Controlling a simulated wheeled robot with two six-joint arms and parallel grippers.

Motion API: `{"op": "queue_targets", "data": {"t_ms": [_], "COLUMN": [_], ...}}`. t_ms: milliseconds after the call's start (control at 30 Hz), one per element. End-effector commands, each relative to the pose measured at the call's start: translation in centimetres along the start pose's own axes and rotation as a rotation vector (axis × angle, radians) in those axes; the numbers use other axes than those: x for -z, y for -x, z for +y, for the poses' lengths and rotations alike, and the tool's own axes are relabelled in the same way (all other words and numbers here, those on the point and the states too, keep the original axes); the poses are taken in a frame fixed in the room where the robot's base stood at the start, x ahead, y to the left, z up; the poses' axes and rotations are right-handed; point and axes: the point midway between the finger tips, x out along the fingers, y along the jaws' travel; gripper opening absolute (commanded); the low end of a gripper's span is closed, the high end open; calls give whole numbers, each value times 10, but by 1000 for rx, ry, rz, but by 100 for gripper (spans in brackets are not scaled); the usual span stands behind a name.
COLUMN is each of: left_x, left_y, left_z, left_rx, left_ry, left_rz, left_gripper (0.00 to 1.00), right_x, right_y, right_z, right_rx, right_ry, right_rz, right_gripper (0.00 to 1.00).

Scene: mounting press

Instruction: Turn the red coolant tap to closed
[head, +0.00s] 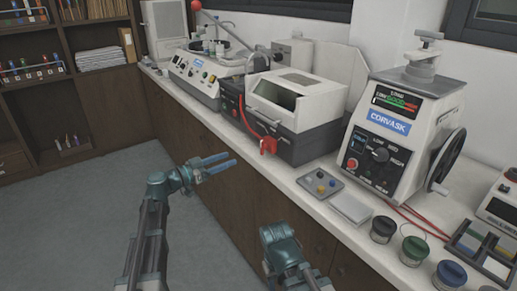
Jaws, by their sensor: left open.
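The red coolant tap (268,146) is on the front of the grey and white machine with a clear hood (285,98), at the counter's front side. A red curved hose or pipe (246,121) runs down towards it. The tap is small here, and I cannot tell its exact turn position. My left gripper (225,162) is open and empty, its two blue fingers pointing right. It is in front of the cabinets, left of the tap and a little lower in the picture, apart from it. My right arm shows at the bottom centre, but its fingers do not show.
The counter (310,200) runs diagonally. A polishing machine (205,72) stands further left. The floor (75,225) at left is clear.

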Motion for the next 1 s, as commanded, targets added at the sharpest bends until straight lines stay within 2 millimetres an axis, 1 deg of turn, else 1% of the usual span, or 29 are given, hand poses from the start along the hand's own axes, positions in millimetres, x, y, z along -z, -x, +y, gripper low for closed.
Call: {"op": "queue_targets", "data": {"t_ms": [67,167,267,500,700,800,1000], "left_x": [0,0,0,-1,-1,-1,-1], "left_y": [-1,-9,-23,-74,-109,-122,-136], "left_z": [0,0,0,0,0,0,1], "left_rx": [-1,-2,-4,-5,-4,-3,-3], "left_ry": [0,1,1,2,2,2,3], "left_rz": [0,-1,-1,-2,-2,-2,-2], "left_gripper": [52,52,52,52,52,52,52], "right_x": [0,0,0,0,0,0,0], "right_y": [0,0,0,0,0,0,0], "right_z": [0,0,0,0,0,0,0], "right_rx": [0,0,0,0,0,0,0], "right_ry": [0,0,0,0,0,0,0], "right_rz": [0,0,0,0,0,0,0], "right_gripper": [50,50,50,50,50,50,50]}}
